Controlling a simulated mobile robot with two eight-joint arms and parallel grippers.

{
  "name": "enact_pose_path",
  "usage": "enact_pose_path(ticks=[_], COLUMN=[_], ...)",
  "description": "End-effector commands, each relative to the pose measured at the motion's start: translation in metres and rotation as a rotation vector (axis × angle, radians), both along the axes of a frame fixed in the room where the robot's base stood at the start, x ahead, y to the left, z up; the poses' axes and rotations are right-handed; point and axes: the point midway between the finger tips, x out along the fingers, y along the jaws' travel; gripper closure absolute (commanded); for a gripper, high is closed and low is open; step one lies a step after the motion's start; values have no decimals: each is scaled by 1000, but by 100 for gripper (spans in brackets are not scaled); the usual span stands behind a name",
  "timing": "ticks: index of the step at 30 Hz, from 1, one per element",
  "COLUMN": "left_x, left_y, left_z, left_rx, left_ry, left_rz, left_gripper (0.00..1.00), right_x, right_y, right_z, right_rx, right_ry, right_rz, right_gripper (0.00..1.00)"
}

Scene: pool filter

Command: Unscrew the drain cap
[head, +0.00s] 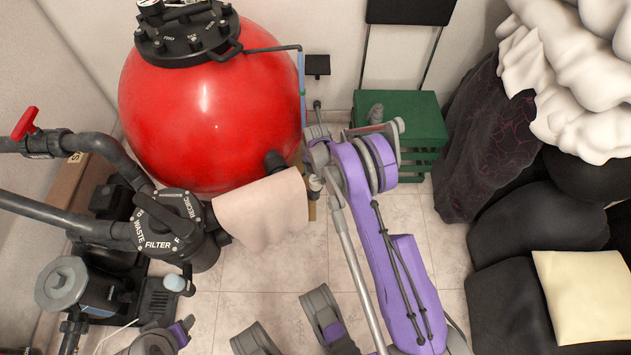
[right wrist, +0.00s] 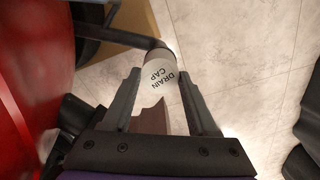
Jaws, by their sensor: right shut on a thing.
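The drain cap (right wrist: 160,84) is a pale cap lettered "DRAIN CAP", at the end of a dark pipe (right wrist: 112,36) in the right wrist view. My right gripper (right wrist: 159,74) has one finger on each side of the cap and is shut on it. In the head view a small pale part of the cap (head: 315,184) shows beside the purple arm, low at the right side of the red filter tank (head: 205,115). My arm hides most of the fingers there. I cannot make out my left gripper in the head view.
A valve marked "FILTER" (head: 165,222) and grey pipes stand at the left. A beige cloth (head: 262,208) hangs in front of the tank. A green crate (head: 405,112) stands behind my right arm. Black bags (head: 530,225) fill the right side. Tiled floor (head: 265,270) lies between.

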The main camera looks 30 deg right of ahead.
Motion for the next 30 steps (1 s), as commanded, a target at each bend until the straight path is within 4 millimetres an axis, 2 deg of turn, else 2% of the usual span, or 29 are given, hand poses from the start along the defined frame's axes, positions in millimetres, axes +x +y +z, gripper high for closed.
enact_pose_path(ticks=[30], left_x=[-2], left_y=[0], left_z=[9], left_rx=[0], left_ry=[-1], left_rz=[0], left_gripper=[50], right_x=[0], right_y=[0], right_z=[20], right_rx=[0], right_ry=[1], right_rz=[-4], right_gripper=[100])
